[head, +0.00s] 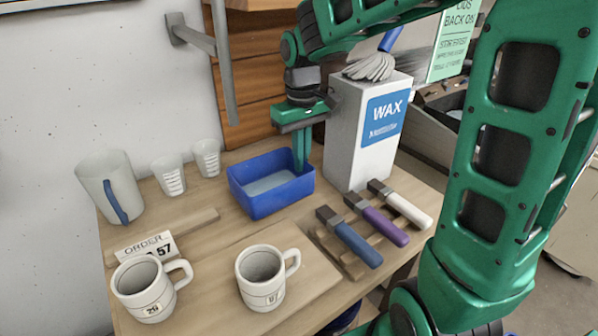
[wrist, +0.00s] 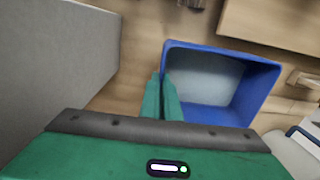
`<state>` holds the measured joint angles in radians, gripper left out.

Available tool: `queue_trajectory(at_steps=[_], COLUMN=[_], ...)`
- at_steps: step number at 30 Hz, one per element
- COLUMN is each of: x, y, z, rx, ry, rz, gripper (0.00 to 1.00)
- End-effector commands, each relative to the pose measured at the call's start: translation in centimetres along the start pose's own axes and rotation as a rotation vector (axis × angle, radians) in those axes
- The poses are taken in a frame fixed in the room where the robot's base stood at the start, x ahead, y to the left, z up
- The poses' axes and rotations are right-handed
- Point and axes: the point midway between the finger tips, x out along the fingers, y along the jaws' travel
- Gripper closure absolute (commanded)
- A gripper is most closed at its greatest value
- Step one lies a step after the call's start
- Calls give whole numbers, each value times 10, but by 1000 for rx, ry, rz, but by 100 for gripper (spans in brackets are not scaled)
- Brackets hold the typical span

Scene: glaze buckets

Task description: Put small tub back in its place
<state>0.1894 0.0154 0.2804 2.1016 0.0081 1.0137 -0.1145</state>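The small tub (head: 270,183) is an open blue box with a pale grey inside bottom. In the head view it is at the middle of the wooden table, left of the wax box. My gripper (head: 302,165) points down at the tub's right back end. In the wrist view the tub (wrist: 225,85) lies right of my gripper (wrist: 161,82). The two green fingers are close together, with the tub's near left wall between them, one finger outside and one inside. The wall between the fingertips is partly hidden. I cannot tell whether the tub rests on the table or is slightly raised.
The white wax box (head: 352,140) stands close right of my gripper, with a whisk-like grey tool on top. Brushes (head: 350,240) lie on a rack at the front right. Two mugs (head: 262,275), an order sign (head: 146,247), a jug (head: 110,187) and two cups (head: 168,176) stand around the left side.

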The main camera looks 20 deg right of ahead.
Motion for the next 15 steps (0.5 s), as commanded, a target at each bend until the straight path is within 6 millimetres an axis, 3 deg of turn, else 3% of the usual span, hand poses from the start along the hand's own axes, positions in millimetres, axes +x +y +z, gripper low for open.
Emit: queue_trajectory(at_steps=[10, 15], x=[36, 42], y=[2, 2], z=[-2, -2], rx=[0, -1], ry=[-2, 1], rz=[-1, 0], gripper=[100, 100])
